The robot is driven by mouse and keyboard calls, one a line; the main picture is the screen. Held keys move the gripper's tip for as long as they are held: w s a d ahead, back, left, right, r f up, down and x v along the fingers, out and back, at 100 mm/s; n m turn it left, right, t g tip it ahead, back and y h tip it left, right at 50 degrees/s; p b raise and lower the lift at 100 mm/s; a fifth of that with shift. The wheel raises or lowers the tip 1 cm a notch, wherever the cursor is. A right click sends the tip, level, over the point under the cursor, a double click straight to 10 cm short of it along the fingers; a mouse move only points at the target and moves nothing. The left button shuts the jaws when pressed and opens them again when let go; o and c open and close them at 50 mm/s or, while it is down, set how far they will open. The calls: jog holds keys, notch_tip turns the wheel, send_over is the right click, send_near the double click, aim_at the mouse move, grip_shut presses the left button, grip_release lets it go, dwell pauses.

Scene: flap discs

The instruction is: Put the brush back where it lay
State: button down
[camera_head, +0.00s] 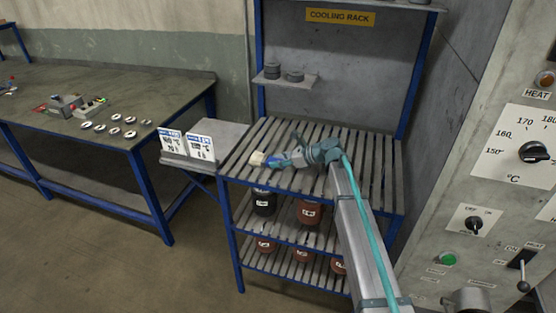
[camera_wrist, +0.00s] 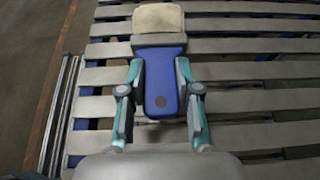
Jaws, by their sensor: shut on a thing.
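The brush (camera_wrist: 162,84) has a blue handle, a grey band and a pale, cream-coloured bristle end. In the wrist view it lies between the two teal fingers of my gripper (camera_wrist: 161,100), which are shut on its handle. The bristle end points away from my wrist. In the head view the brush (camera_head: 257,158) shows at the left end of my gripper (camera_head: 275,161), over the left part of the slatted top of the cooling rack (camera_head: 345,172). I cannot tell whether the brush touches the slats.
A small side shelf (camera_head: 226,134) with two printed cards (camera_head: 186,147) adjoins the rack on the left. Dark and red-brown containers (camera_head: 308,212) stand on lower shelves. A workbench (camera_head: 60,85) with several discs is at left, a control panel (camera_head: 520,150) at right. Most top slats are bare.

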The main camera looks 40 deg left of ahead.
jog(key=c, duration=0.8)
grip_release()
jog(key=shift+f, duration=0.1)
jog(key=b+v, duration=0.3)
jog(key=v, duration=0.9)
jog(key=shift+s+d, duration=0.1)
jog(key=shift+d, duration=0.05)
